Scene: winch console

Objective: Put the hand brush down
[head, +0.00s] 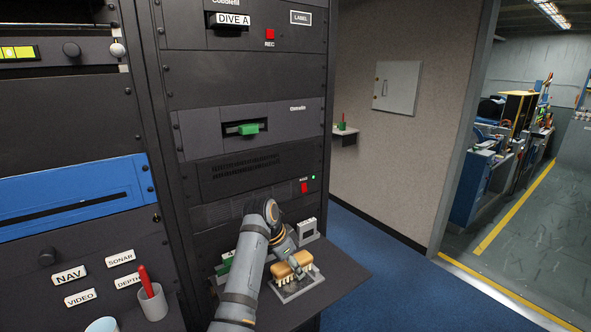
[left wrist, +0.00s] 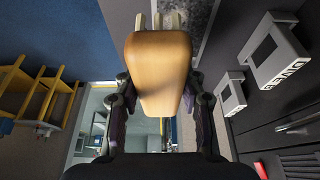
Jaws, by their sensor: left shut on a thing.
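The hand brush (head: 293,266) has a tan wooden body and pale bristles. In the head view its bristles point down over a grey holder (head: 290,294) on the dark shelf. My left gripper (head: 288,256) is shut on the brush from above. In the left wrist view the wooden body of the brush (left wrist: 158,62) fills the space between the two fingers, with bristles at the top. I cannot tell whether the bristles touch the holder. My right gripper is not in view.
The dark shelf (head: 340,275) juts from the rack, with free room at its right. A grey block (head: 307,229) stands behind the brush. A cup with a red-handled item (head: 151,300) stands at the lower left. A doorway opens at right.

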